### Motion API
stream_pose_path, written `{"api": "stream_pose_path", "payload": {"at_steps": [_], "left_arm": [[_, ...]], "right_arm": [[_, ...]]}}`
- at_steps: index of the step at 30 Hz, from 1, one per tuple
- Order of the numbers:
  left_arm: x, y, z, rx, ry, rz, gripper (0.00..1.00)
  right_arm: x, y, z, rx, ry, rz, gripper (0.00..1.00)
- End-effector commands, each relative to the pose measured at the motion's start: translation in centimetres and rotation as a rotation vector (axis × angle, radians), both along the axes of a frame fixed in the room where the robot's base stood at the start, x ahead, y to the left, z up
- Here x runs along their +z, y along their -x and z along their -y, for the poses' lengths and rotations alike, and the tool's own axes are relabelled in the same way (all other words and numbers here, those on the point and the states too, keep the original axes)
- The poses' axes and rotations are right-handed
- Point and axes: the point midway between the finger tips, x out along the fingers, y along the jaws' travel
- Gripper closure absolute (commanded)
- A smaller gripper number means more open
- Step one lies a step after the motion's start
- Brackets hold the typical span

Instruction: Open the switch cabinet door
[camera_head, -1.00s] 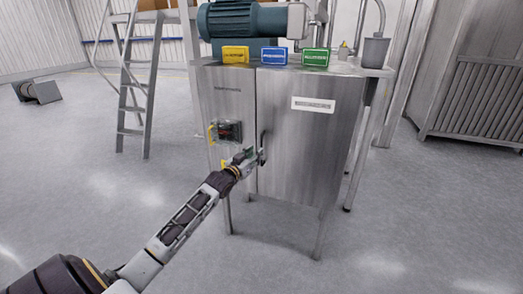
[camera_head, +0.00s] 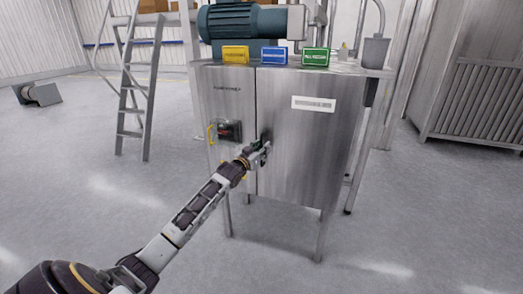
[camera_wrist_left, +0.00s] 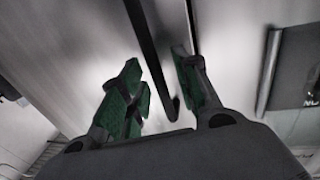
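The steel switch cabinet stands in the middle of the head view. Its right door (camera_head: 305,140) is closed, with a white label near the top. The door's dark upright handle (camera_head: 266,135) is partly hidden by my left gripper (camera_head: 263,149). In the left wrist view, the dark handle bar (camera_wrist_left: 154,62) runs down between the green-padded fingers of the left gripper (camera_wrist_left: 165,90). The fingers are apart, with gaps visible on both sides of the bar. My right gripper is not in view.
A dark switch box (camera_head: 226,131) with a yellow part sits on the left panel. Yellow, blue and green signs (camera_head: 274,56) and a blue-green motor (camera_head: 240,20) are on top. A ladder (camera_head: 131,90) stands left. Floor in front is clear.

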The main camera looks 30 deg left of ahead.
Motion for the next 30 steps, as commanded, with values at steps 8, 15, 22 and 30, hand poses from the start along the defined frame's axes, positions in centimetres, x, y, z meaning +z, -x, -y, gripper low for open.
{"api": "stream_pose_path", "payload": {"at_steps": [8,15,22,30], "left_arm": [[-0.03,-0.36,-0.02,0.000,0.000,-0.001,0.68],[-0.01,-0.35,-0.02,0.000,0.000,-0.001,0.74],[-0.02,-0.35,-0.01,0.000,0.000,-0.001,1.00],[-0.02,-0.34,0.00,0.000,0.000,-0.001,1.00]], "right_arm": [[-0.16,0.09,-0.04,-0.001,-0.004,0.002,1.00],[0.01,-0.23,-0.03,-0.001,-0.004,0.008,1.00],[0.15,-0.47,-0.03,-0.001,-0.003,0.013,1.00],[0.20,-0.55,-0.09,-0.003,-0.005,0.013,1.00]]}}
